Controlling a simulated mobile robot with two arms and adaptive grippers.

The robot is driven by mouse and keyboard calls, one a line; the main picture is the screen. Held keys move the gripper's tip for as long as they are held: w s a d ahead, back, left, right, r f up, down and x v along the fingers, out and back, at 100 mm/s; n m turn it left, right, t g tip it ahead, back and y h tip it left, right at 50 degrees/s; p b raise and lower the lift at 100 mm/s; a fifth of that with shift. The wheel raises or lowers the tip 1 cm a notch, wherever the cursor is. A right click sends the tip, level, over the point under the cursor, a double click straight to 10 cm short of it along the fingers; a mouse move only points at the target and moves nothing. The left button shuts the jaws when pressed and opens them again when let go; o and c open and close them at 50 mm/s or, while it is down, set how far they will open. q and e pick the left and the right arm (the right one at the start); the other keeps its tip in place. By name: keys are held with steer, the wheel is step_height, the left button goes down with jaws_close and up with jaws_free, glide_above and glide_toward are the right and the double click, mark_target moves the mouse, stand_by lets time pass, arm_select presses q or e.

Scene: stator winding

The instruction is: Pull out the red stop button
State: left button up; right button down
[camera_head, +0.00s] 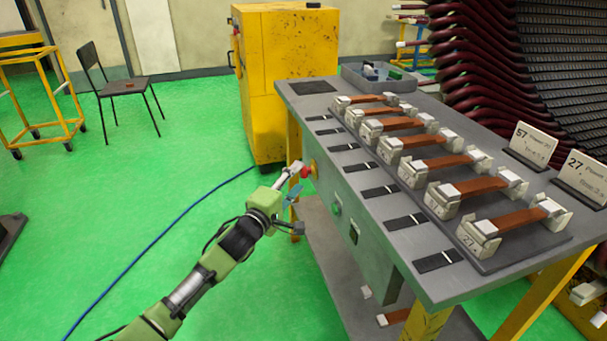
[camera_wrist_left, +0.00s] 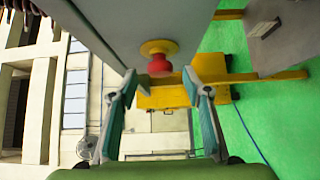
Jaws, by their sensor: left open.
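The red stop button (camera_head: 306,172) sits on a yellow round base on the front side panel of the grey workbench (camera_head: 345,185). In the left wrist view the red button (camera_wrist_left: 159,66) on its yellow base (camera_wrist_left: 158,47) lies ahead, between the two fingertips and slightly beyond them. My left gripper (camera_head: 295,185) is right at the button in the head view, and its open fingers (camera_wrist_left: 160,84) flank it in the wrist view. I cannot tell whether the fingers touch the button. My right gripper does not show.
The bench top carries several copper-coloured bars on white blocks (camera_head: 480,186) and number cards (camera_head: 533,145). A green button (camera_head: 336,209) is on the same panel. A yellow cabinet (camera_head: 287,60) stands behind.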

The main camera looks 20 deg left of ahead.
mark_target(301, 175)
arm_select(q)
steer(key=shift+w+d+b, duration=0.15)
steer(key=shift+w+d, duration=0.1)
steer(key=shift+w, duration=0.95)
steer(key=shift+w+d+b, duration=0.15)
steer(key=shift+w+d, duration=0.1)
steer(key=shift+w, duration=0.95)
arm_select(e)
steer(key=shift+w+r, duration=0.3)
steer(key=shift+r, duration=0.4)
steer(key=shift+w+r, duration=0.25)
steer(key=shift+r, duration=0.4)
